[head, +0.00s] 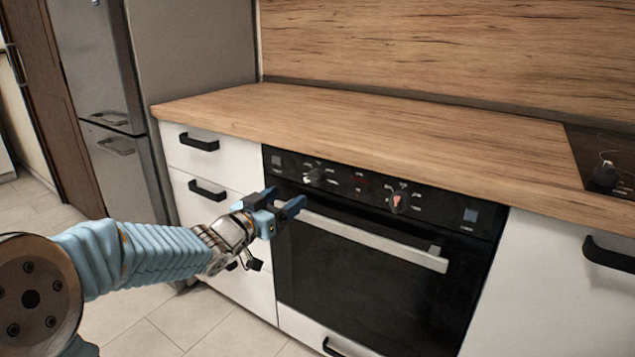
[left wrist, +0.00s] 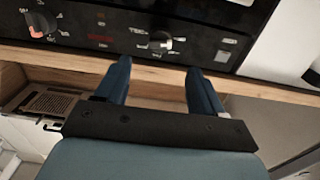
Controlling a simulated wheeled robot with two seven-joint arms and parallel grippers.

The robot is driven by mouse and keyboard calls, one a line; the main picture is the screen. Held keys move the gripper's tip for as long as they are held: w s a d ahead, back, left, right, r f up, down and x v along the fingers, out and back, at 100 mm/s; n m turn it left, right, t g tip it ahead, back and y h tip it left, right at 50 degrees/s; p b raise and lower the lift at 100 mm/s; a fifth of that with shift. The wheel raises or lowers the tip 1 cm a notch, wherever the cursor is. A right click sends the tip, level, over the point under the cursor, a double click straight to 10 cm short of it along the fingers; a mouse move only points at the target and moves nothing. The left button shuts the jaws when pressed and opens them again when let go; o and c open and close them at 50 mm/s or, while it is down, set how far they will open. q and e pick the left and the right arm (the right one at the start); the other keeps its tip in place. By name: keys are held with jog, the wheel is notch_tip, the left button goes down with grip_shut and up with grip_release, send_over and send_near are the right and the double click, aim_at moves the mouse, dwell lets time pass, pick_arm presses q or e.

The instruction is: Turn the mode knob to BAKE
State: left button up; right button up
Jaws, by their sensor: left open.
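The oven's black control panel (head: 354,187) carries two knobs. The left knob (head: 316,177) is dark and silvery; it also shows in the left wrist view (left wrist: 160,41), lined up between my fingertips but beyond them. The right knob (head: 399,202) has a red mark; in the left wrist view this red-marked knob (left wrist: 41,24) is at the upper left. The labels are too small to read, so I cannot tell which knob is the mode knob. My left gripper (head: 289,198) is open and empty, in front of the panel near the left knob, apart from it. My right gripper is out of view.
The oven handle (head: 372,241) is a silver bar below the panel. The wooden countertop (head: 330,120) overhangs above, largely clear. White drawers with black handles (head: 207,190) stand left, a fridge (head: 100,80) farther left. A cooktop (head: 605,160) is at right.

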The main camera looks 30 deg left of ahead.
aim_at(310, 182)
pick_arm(q)
jog(key=w, duration=1)
jog(key=shift+w+d+p, duration=0.15)
jog(key=shift+d+p, duration=0.25)
